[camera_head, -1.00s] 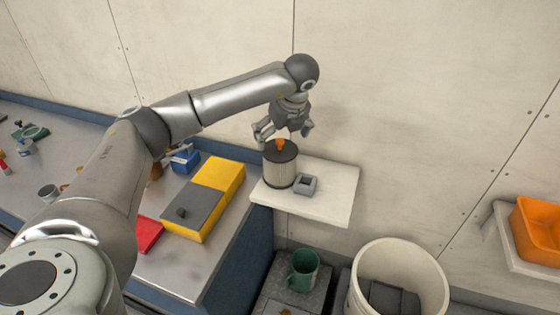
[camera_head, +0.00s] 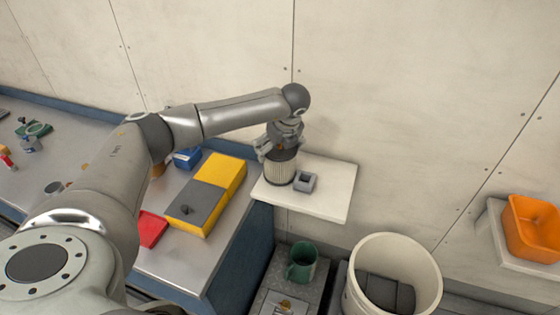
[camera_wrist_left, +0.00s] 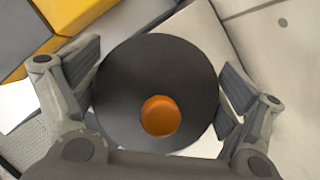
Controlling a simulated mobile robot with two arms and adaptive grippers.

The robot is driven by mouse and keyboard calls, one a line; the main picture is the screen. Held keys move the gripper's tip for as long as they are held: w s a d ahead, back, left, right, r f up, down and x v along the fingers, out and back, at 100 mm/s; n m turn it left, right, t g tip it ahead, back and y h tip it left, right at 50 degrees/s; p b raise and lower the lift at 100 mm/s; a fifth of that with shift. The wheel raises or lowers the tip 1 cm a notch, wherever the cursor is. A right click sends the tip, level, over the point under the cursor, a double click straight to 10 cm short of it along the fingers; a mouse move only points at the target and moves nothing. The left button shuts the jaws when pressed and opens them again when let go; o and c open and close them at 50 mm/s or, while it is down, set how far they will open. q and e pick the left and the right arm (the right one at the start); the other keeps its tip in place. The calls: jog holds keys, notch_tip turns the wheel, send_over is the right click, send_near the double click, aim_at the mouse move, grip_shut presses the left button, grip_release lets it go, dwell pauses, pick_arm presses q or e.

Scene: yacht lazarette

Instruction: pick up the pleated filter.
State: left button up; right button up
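The pleated filter (camera_head: 280,174) stands upright on a small white shelf (camera_head: 325,200) against the wall. It is a pale ribbed cylinder with a dark cap; the cap (camera_wrist_left: 135,75) and an orange knob (camera_wrist_left: 160,115) fill the middle of the left wrist view. My left gripper (camera_head: 280,151) points down over the filter's top. In the left wrist view its fingers are spread on both sides of the cap, very close to its edge; no firm grip shows. The gripper hides the cap in the head view. My right gripper is not in view.
A small grey square block (camera_head: 305,181) stands right beside the filter on the shelf. A yellow and grey box (camera_head: 220,173) lies on the bench to the left. A green mug (camera_head: 301,262) and a white bucket (camera_head: 436,275) stand below. The shelf's right part is clear.

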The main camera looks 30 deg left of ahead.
pick_arm(q)
jog(key=c, duration=0.4)
jog(key=shift+o, duration=0.2)
